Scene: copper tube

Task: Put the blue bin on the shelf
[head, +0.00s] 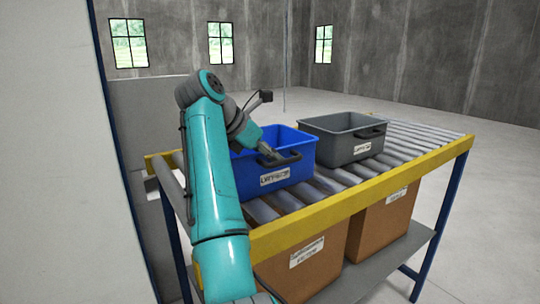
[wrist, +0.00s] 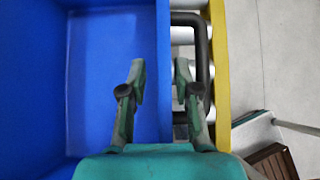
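The blue bin (head: 248,180) stands upright on the roller table at its left part, with a white label and a dark handle on its front wall. In the wrist view the empty inside of the bin (wrist: 112,75) fills the left. My gripper (head: 272,156) is at the bin's front rim by the handle. The wrist view shows my gripper (wrist: 160,72) with its fingers apart, one on the inner side of the bin wall and one on the handle side. A gap shows between the fingers and the wall. The shelf cannot be told for certain in these views.
A grey bin (head: 342,139) stands right of the blue bin on the roller table (head: 425,137), which has a yellow rail (head: 350,200). Brown boxes (head: 383,222) sit on the lower shelf (head: 385,272) beneath. A pale wall panel (head: 45,150) stands at the left. Open floor lies to the right.

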